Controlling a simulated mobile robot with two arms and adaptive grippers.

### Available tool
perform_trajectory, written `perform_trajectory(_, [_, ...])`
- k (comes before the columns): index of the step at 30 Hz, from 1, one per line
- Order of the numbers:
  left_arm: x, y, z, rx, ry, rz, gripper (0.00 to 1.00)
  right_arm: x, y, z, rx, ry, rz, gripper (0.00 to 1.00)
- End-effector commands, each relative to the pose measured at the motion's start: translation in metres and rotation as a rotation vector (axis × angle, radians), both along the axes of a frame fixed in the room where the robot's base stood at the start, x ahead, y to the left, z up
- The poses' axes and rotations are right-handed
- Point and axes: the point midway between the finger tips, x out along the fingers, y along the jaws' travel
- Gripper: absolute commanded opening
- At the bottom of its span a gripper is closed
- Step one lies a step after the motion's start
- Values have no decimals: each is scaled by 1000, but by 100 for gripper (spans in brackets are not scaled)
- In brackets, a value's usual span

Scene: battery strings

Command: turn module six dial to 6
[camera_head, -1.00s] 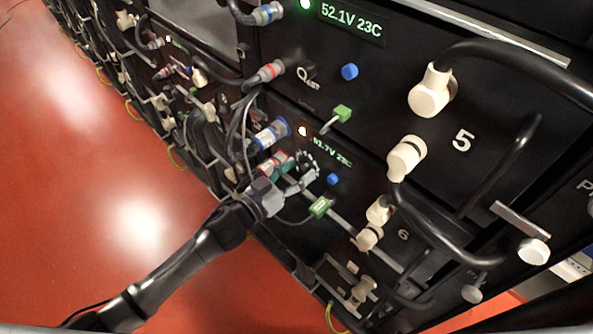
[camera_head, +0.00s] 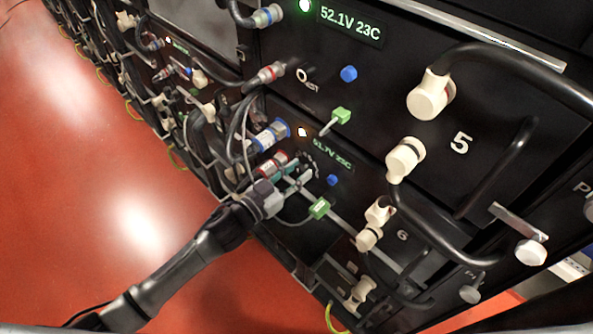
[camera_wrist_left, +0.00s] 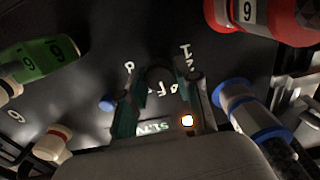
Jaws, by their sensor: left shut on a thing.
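The module six dial (camera_wrist_left: 160,76) is a dark round knob ringed by pale printed characters in the left wrist view. I cannot read which mark it points to. My left gripper (camera_head: 303,172) reaches the module six panel (camera_head: 345,207) from the lower left in the head view. In the left wrist view its two fingers (camera_wrist_left: 166,88) stand on either side of the dial, shut on it. In the head view the fingers mostly hide the dial. My right gripper is not in view.
Close around are a red connector (camera_wrist_left: 262,14), a blue-ringed connector (camera_wrist_left: 252,112), a green plug (camera_wrist_left: 42,60) and a blue button (camera_head: 332,180). A lit display (camera_head: 332,153) and orange light (camera_head: 302,132) sit above. Module five (camera_head: 440,120) is above; the red floor (camera_head: 90,200) is clear.

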Motion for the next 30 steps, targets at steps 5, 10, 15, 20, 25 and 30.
perform_trajectory(5, [0,0,0,116,-113,0,0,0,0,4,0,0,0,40])
perform_trajectory(10, [-1,0,0,230,-228,0,0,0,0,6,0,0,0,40])
perform_trajectory(15, [-1,0,-1,341,-339,0,0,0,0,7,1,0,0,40])
perform_trajectory(20, [-1,0,-1,432,-431,0,0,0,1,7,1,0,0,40])
perform_trajectory(25, [-1,0,-1,508,-507,0,0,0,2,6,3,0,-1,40])
perform_trajectory(30, [-1,0,-1,560,-559,0,0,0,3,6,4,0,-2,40])
